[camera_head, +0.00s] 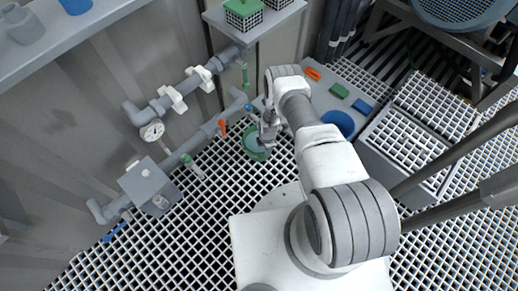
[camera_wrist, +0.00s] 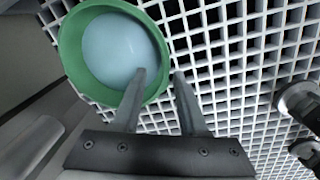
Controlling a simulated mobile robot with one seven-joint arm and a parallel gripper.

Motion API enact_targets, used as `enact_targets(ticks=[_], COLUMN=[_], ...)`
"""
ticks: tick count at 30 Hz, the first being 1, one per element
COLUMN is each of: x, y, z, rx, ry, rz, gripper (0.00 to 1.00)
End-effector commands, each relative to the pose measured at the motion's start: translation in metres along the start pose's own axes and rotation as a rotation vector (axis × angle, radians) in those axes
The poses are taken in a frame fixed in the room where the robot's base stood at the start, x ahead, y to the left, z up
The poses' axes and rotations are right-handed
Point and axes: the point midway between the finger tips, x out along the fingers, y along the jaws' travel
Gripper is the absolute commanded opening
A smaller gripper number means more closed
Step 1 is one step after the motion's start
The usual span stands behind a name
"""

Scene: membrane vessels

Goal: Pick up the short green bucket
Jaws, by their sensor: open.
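The short green bucket (camera_head: 250,151) stands on the white grating floor, close to the pipework. In the wrist view the bucket (camera_wrist: 70,50) shows from above as a green rim around a pale blue-grey inside. My gripper (camera_head: 270,133) is above the bucket's right side in the head view and hides part of it. In the wrist view my gripper (camera_wrist: 160,75) is open, with two dark fingers apart. The left fingertip overlaps the bucket's rim and the right fingertip is just outside it over the grating. Whether either finger touches the bucket cannot be told.
Grey pipes with a gauge (camera_head: 152,131) and valves run along the wall on the left. A grey box (camera_head: 150,187) sits on the lower pipe. A blue bowl (camera_head: 339,123) and small coloured blocks lie on a grey surface at right. Open grating lies below the bucket.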

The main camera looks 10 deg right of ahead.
Motion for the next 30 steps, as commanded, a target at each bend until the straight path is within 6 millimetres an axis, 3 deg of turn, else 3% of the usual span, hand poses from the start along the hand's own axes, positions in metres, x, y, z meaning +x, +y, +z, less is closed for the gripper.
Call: enact_targets(ticks=[1, 5, 14, 21, 30], x=[0.014, 0.028, 0.031, 0.03, 0.03], y=[-0.004, -0.003, -0.002, -0.002, -0.002], z=[0.001, 0.001, 0.001, 0.001, 0.001], rx=[0.002, 0.001, 0.0, 0.001, 0.001], ry=[0.0, -0.001, -0.001, -0.001, -0.001], rz=[-0.001, -0.001, 0.0, 0.0, 0.0], gripper=[0.42, 0.42, 0.42, 0.02, 0.0])
